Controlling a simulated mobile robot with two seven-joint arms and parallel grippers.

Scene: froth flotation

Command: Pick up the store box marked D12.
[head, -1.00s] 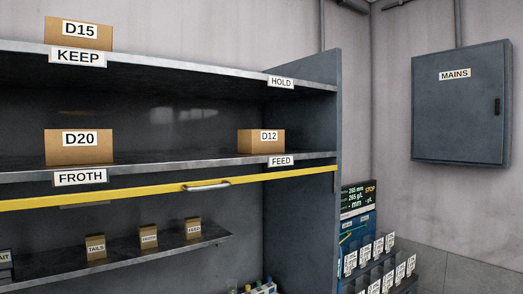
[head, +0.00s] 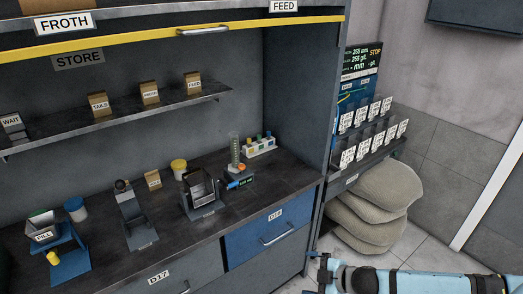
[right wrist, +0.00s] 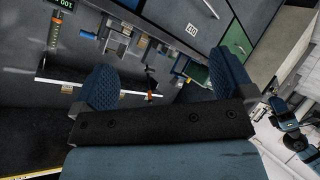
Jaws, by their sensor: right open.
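The store box marked D12 is not in either view now. The FEED label (head: 283,6) of the shelf it stood over shows at the top edge of the head view. My right gripper (head: 316,272) is at the lower right of the head view, in front of the bench and well below that shelf. In the right wrist view its two blue fingers (right wrist: 163,78) stand wide apart with nothing held between them.
A yellow bar (head: 130,40) with a handle runs under the FROTH label (head: 64,24). Below are a small shelf (head: 120,117) with little boxes and a bench (head: 110,258) with apparatus. Stacked sacks (head: 370,205) lie on the floor at the right.

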